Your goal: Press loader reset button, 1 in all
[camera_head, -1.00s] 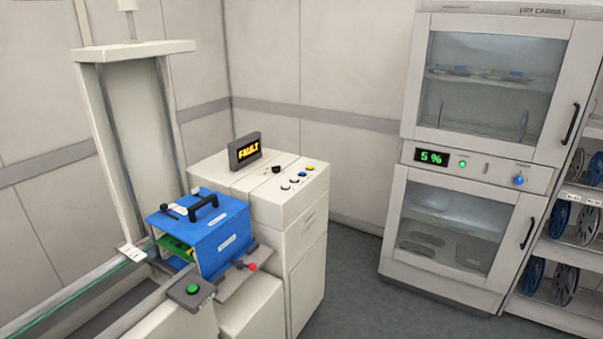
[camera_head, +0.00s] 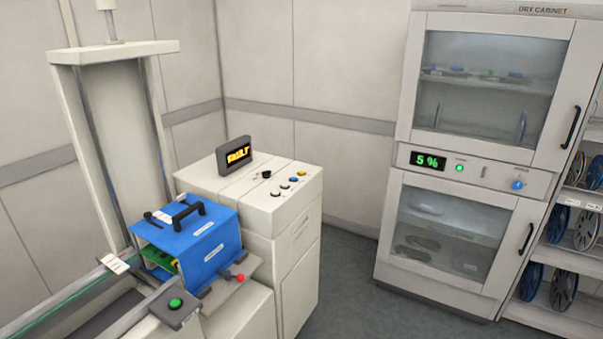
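The loader is a white machine (camera_head: 297,240) left of centre. On its top stands a small dark display (camera_head: 238,153) with yellow lettering that reads like FAULT. A row of small buttons runs along its top right edge: a yellow button (camera_head: 302,173), a blue button (camera_head: 293,180) and darker ones beside them. A black knob (camera_head: 266,174) sits behind the row. A green button (camera_head: 175,303) is on a grey box at the front by the rail. I cannot read which button is the reset. Neither of my grippers is in view.
A blue magazine (camera_head: 200,245) with a black handle stands in front of the loader, beside a red knob (camera_head: 240,278). A conveyor rail (camera_head: 65,303) comes in from the left. A dry cabinet (camera_head: 395,215) and reel shelves (camera_head: 540,308) stand at the right. Grey floor is clear between.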

